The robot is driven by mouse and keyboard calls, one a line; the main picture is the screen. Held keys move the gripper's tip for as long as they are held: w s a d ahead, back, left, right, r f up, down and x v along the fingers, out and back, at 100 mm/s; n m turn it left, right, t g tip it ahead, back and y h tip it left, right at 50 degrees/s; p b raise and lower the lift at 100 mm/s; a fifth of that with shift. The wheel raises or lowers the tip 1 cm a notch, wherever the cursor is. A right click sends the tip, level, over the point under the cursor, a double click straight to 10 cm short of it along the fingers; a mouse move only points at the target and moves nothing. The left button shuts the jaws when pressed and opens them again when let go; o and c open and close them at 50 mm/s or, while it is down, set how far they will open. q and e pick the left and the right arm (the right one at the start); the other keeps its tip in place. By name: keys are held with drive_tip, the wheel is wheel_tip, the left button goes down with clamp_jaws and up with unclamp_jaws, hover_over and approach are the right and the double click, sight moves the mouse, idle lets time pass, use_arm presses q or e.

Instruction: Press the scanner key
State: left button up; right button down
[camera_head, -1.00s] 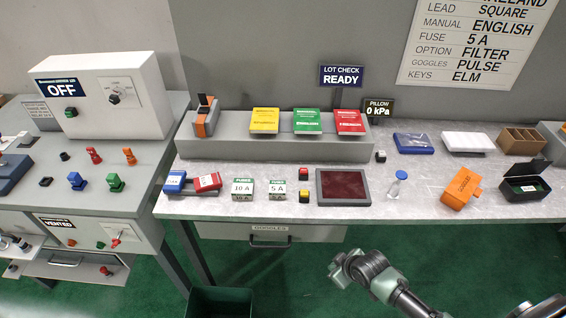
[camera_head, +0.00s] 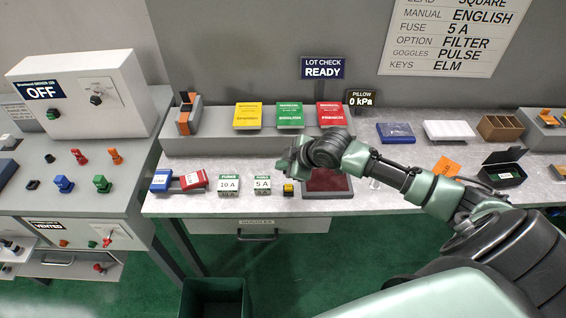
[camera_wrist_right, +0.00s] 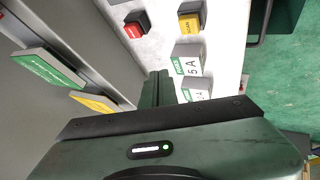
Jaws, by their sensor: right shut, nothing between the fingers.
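The scanner key is a yellow-topped square button on a dark base (camera_head: 288,189), at the front of the bench just left of the dark red pad (camera_head: 330,183). In the right wrist view the yellow key (camera_wrist_right: 189,22) shows the word SCAN. A red key (camera_wrist_right: 134,29) stands beside it there; in the head view my arm hides it. My right gripper (camera_head: 290,160) is over the bench, just behind and above the keys. It is shut and empty, and its fingers (camera_wrist_right: 157,86) point toward the keys, apart from them. My left gripper is not in view.
Fuse boxes marked 10 A (camera_head: 228,184) and 5 A (camera_head: 262,184) stand left of the key. Yellow, green and red booklets (camera_head: 289,115) lie on the raised shelf behind. My right forearm crosses above the bench's right half. A green bin (camera_head: 214,297) stands below.

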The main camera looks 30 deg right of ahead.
drive_tip(key=w+d+r+t, duration=0.1)
drive_tip(key=w+d+r, duration=0.3)
drive_tip(key=d+r, duration=0.1)
drive_tip(key=shift+d+r, duration=0.15)
drive_tip(key=shift+d, duration=0.05)
drive_tip(key=shift+w, duration=0.1)
wheel_tip(320, 180, down, 6)
drive_tip(key=b, duration=0.6)
drive_tip(key=shift+f, duration=0.2)
wheel_tip(320, 180, down, 2)
drive_tip(key=shift+f+b, duration=0.1)
drive_tip(key=shift+b, duration=0.45)
drive_tip(key=shift+f, duration=0.1)
idle(1.0)
drive_tip(key=shift+f, duration=0.4)
